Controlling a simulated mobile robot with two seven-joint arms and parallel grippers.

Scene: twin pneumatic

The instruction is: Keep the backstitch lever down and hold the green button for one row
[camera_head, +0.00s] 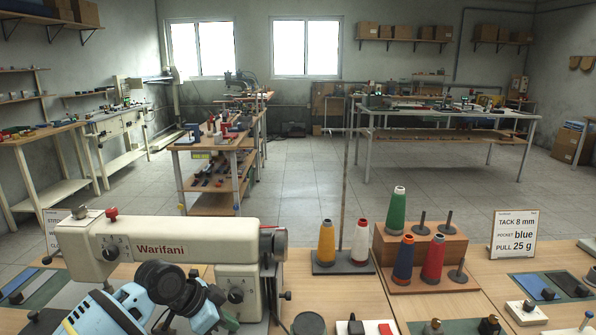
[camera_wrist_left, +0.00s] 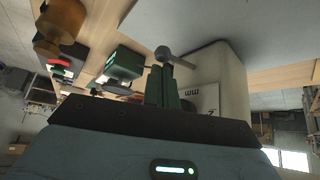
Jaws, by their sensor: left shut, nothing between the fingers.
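The cream sewing machine (camera_head: 165,248) marked "Warifani" stands at the front left. My left gripper (camera_head: 229,321) is low in front of it, partly hidden by its own wrist. In the left wrist view its green fingers (camera_wrist_left: 164,84) are shut and empty. A grey ball-ended lever (camera_wrist_left: 164,53), likely the backstitch lever, shows right at the fingertips. I cannot tell whether they touch or whether the lever is down. A small green button (camera_wrist_left: 65,91) and a red one sit left in the wrist view. My right gripper is not in view.
A green block (camera_wrist_left: 125,64) lies close left of the fingers in the wrist view. Thread cones, including a yellow one (camera_head: 326,243) and a green one (camera_head: 396,211), stand right of the machine. A sign (camera_head: 514,234) reads "TACK 8 mm".

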